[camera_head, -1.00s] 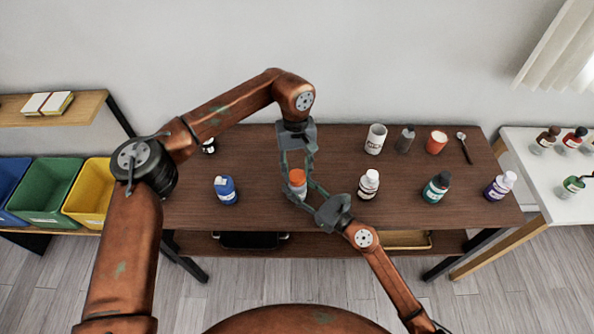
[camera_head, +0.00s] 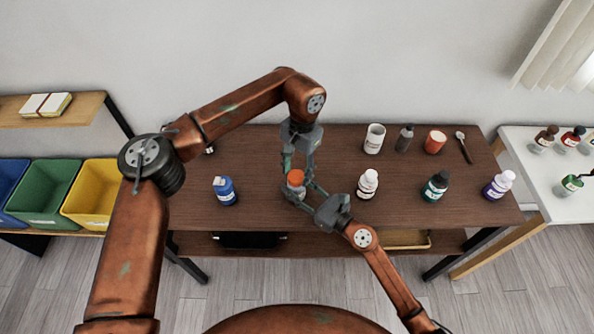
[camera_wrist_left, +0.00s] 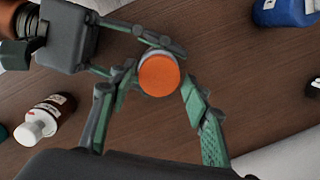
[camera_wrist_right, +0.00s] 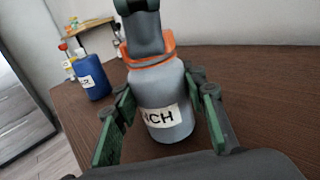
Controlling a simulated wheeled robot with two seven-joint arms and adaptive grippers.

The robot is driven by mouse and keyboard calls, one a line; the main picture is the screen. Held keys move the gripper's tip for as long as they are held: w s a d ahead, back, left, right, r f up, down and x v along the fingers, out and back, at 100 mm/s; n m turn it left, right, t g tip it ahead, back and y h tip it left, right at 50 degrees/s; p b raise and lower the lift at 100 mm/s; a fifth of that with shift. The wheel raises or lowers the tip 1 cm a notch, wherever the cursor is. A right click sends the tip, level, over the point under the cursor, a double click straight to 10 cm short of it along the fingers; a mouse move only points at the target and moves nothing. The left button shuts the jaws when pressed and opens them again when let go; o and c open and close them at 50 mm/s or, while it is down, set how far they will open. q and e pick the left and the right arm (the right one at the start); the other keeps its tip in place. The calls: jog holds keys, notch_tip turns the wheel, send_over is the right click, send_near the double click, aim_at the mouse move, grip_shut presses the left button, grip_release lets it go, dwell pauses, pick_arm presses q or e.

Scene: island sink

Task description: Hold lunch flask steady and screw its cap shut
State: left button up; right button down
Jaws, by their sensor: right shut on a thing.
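The lunch flask (camera_wrist_right: 168,115) is a grey bottle with a white label, upright on the brown table. Its orange cap (camera_head: 296,177) sits on its top; I cannot tell how tight it is. My right gripper (camera_head: 300,192) is shut on the flask's body, one finger on each side. My left gripper (camera_wrist_left: 158,82) points down at the cap from above. Its fingers are apart, with the round orange cap (camera_wrist_left: 159,75) showing between them and a gap visible beside it. In the right wrist view a left finger hides part of the cap (camera_wrist_right: 148,60).
A blue bottle (camera_head: 225,191) stands to the left of the flask, and a white-capped brown bottle (camera_head: 368,184) to the right. A teal bottle (camera_head: 435,187), a white cup (camera_head: 375,138), a grey bottle (camera_head: 404,139) and an orange cup (camera_head: 435,142) stand farther right.

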pick_arm(q)
jog(key=shift+o, duration=0.8)
jog(key=shift+r, duration=0.1)
jog(key=shift+r, duration=2.15)
jog(key=shift+c, duration=0.4)
